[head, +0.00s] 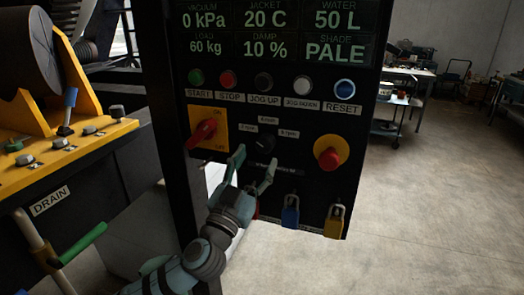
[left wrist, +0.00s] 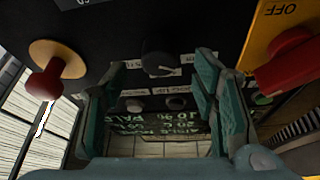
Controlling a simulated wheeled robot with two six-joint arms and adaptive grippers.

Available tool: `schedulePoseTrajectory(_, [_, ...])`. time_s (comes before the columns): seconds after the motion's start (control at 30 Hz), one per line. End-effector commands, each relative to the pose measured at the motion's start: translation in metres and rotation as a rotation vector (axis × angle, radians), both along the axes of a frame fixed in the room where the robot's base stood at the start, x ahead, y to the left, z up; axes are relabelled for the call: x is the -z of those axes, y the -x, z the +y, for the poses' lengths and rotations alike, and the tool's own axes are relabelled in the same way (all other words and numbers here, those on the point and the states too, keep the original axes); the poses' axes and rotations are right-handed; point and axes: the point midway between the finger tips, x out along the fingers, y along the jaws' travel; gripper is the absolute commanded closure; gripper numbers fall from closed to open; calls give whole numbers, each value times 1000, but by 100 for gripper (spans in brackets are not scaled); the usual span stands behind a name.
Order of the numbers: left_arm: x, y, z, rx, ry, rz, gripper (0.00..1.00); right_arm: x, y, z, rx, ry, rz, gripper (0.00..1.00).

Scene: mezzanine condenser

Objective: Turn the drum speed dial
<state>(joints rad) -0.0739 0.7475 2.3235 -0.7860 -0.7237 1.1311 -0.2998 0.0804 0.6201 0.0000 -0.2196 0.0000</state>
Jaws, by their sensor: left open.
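The drum speed dial (head: 264,143) is a round black knob in the middle of the black control panel (head: 300,175), with small rpm labels around it. The direction its pointer faces is too dark to tell. It also shows in the left wrist view (left wrist: 158,62), beyond and between the finger tips. My left gripper (head: 255,168) is open and empty, just below the dial in the head view, its fingers pointing up toward it. In the left wrist view its green-grey fingers (left wrist: 160,78) stand wide apart. I see no contact with the dial. My right gripper is out of view.
A red rotary switch (head: 204,132) on a yellow plate sits left of the dial; a red mushroom button (head: 329,158) sits right. A button row with the reset button (head: 344,88) lies above. Blue (head: 290,216) and yellow (head: 334,222) padlocks hang below. Open floor lies right.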

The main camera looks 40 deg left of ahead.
Motion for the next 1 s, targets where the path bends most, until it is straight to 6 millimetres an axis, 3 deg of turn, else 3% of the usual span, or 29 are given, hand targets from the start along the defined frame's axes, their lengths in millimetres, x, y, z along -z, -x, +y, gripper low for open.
schedulePoseTrajectory(0.03, [-11, -10, 3, -1, 4, -4, 46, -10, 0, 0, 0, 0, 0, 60])
schedulePoseTrajectory(0.2, [-18, -32, 8, 0, 2, -1, 46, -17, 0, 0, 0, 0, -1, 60])
schedulePoseTrajectory(0.5, [-17, -37, 9, 1, 0, 0, 46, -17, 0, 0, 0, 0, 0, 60])
schedulePoseTrajectory(0.57, [-17, -37, 9, 1, 0, 1, 53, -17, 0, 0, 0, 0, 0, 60])
schedulePoseTrajectory(0.8, [-17, -36, 9, 2, 1, 1, 91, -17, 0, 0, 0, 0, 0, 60])
schedulePoseTrajectory(1.0, [-17, -36, 9, 2, -8, 4, 94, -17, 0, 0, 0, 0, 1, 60])
